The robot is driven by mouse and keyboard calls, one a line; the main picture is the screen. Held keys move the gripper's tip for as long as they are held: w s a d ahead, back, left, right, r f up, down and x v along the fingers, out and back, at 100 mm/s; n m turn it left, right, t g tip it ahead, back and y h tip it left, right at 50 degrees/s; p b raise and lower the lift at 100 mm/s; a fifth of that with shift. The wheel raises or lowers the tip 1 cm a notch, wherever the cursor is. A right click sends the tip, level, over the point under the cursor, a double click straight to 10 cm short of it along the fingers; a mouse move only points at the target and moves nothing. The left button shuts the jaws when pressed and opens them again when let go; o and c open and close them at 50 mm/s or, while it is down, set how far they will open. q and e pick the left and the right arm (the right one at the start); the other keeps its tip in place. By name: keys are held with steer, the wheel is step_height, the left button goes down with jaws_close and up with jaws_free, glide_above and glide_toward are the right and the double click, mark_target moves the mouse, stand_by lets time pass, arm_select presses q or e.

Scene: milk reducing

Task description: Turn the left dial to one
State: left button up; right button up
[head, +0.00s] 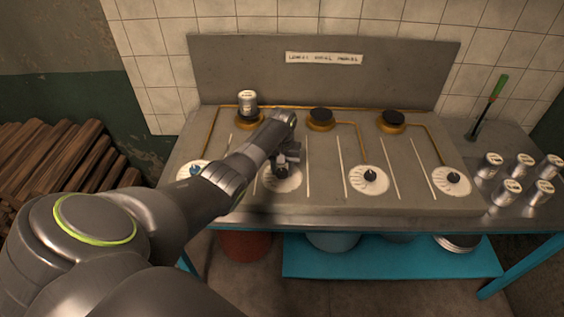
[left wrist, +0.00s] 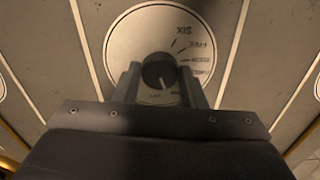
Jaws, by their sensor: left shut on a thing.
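Several round white dial plates line the front of the grey panel. My left gripper (head: 287,161) reaches down over the second dial from the left (head: 287,184). In the left wrist view its two fingers stand on either side of the black knob (left wrist: 158,70) and are shut on it. The pale dial plate (left wrist: 140,35) around the knob bears number words; SIX and FIVE read most clearly. My right gripper does not show.
A metal can (head: 247,102) stands on the left burner; two dark burners (head: 320,117) to its right are bare. Several cans (head: 489,165) stand at the right of the blue bench. A green-handled tool (head: 497,88) leans behind them. Logs (head: 60,165) are stacked at left.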

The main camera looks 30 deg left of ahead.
mark_target(282, 171)
arm_select(q)
steer(key=shift+w+n+p, duration=0.1)
steer(key=shift+n+p, duration=0.2)
steer(key=shift+n, duration=0.5)
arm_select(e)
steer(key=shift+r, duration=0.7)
arm_select(q)
steer(key=o, duration=1)
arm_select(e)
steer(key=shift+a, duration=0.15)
arm_select(q)
steer(key=shift+r, duration=0.55)
step_height(282, 171, up, 16)
steer(key=shift+r+b, duration=0.2)
steer(key=shift+b, duration=0.45)
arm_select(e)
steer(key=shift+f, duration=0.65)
